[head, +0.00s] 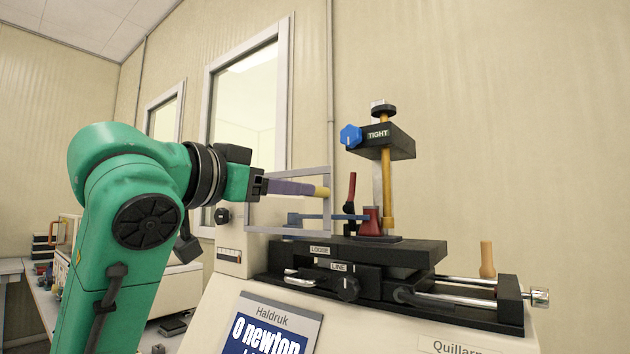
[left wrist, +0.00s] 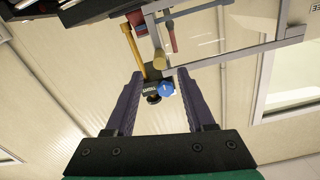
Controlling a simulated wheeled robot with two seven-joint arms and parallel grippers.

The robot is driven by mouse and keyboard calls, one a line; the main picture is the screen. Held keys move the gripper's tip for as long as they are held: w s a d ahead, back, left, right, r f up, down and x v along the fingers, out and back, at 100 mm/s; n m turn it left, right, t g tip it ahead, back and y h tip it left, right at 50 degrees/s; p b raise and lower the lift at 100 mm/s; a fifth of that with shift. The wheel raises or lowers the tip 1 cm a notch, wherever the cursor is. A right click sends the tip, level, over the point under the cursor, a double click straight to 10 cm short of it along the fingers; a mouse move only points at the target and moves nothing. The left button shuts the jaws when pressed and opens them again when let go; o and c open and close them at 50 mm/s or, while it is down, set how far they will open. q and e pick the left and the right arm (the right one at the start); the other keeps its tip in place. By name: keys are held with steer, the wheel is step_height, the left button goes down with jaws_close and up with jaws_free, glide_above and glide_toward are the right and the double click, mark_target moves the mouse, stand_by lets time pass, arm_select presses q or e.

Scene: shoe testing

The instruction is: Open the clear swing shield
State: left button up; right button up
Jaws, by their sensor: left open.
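The clear swing shield (head: 288,171) is a see-through panel in a grey frame at the left front of the test machine. It also shows in the left wrist view (left wrist: 236,53), upper right. A yellow piece (head: 322,191), seemingly its handle, is at the frame's right upright. My left gripper (head: 318,190) reaches in from the left with purple fingers level with that piece. In the left wrist view its fingers (left wrist: 160,76) are wide apart, with the frame's corner just beyond the tips. Whether a finger touches the frame I cannot tell. My right gripper is not in view.
Beyond the shield stand a red lever (head: 351,188), a red cone-like part (head: 371,221) and a post bearing a black block (head: 386,142) with a blue knob (head: 350,136). A black slide bed (head: 359,251) lies below. A wooden peg (head: 487,259) stands at right.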

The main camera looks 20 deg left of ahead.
arm_select(q)
steer(key=p+x, duration=0.1)
steer(key=x, duration=0.6)
steer(key=shift+w+p, duration=0.15)
steer(key=shift+p, duration=0.2)
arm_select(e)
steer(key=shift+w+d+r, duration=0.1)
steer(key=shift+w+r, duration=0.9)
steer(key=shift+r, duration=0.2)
arm_select(q)
steer(key=shift+f, duration=0.1)
jaws_close()
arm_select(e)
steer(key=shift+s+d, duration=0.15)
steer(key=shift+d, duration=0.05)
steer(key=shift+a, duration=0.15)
